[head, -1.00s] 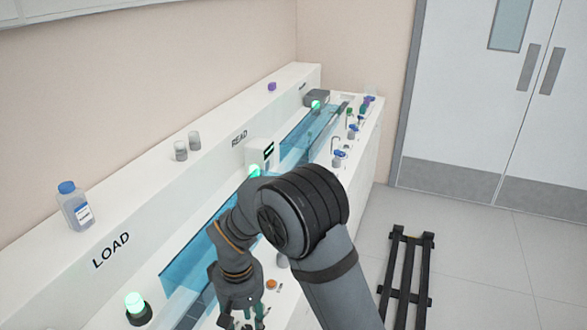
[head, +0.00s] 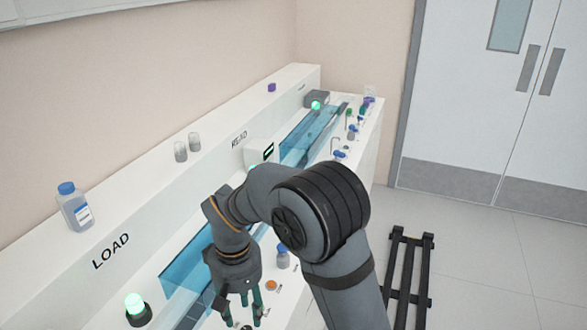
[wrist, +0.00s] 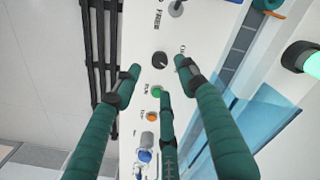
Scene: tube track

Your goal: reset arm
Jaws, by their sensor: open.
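My gripper (head: 245,308) is at the lower middle of the head view, its green fingers pointing down over the white bench. In the wrist view my gripper (wrist: 155,80) has its fingers spread wide, with nothing between them. Below the fingers lies the control panel with a black knob (wrist: 159,59), a green button (wrist: 156,91) and an orange button (wrist: 152,117). The orange button also shows in the head view (head: 271,285), just right of the fingers. The fingers appear apart from the panel.
The blue clear-walled track (head: 186,268) runs along the bench left of my gripper. A blue-capped bottle (head: 75,207) stands on the ledge near LOAD. A green-lit lamp (head: 136,307) is at the lower left. A black rail frame (head: 408,275) lies on the floor at right.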

